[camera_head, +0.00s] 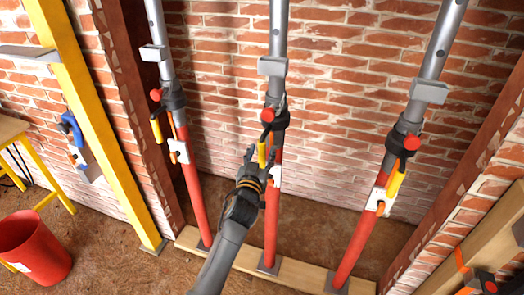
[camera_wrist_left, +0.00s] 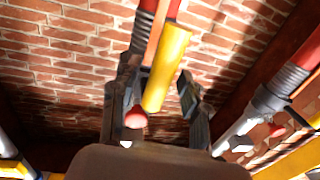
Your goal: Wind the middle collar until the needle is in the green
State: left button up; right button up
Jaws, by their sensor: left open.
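The middle prop is a red lower tube (camera_head: 271,225) with a grey upper tube (camera_head: 278,30), standing between two similar props. Its dark collar (camera_head: 276,117) has a red knob (camera_head: 267,115) and a yellow handle (camera_head: 262,154) hanging down. A small white gauge plate (camera_head: 276,174) sits below, partly hidden by my gripper; I cannot read its needle. My left gripper (camera_head: 261,158) is open at the yellow handle. In the left wrist view, the yellow handle (camera_wrist_left: 167,65) lies between the open fingers (camera_wrist_left: 158,72), and a red knob (camera_wrist_left: 135,118) shows near the left finger. My right gripper is not in view.
The left prop (camera_head: 196,200) and right prop (camera_head: 356,230) stand on either side, with their own collars and yellow handles. A yellow post (camera_head: 100,130) and red bucket (camera_head: 35,245) are at left.

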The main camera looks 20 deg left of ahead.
pick_arm(q)
jog(key=shift+w, duration=0.45)
jog(key=shift+c, duration=0.2)
grip_shut()
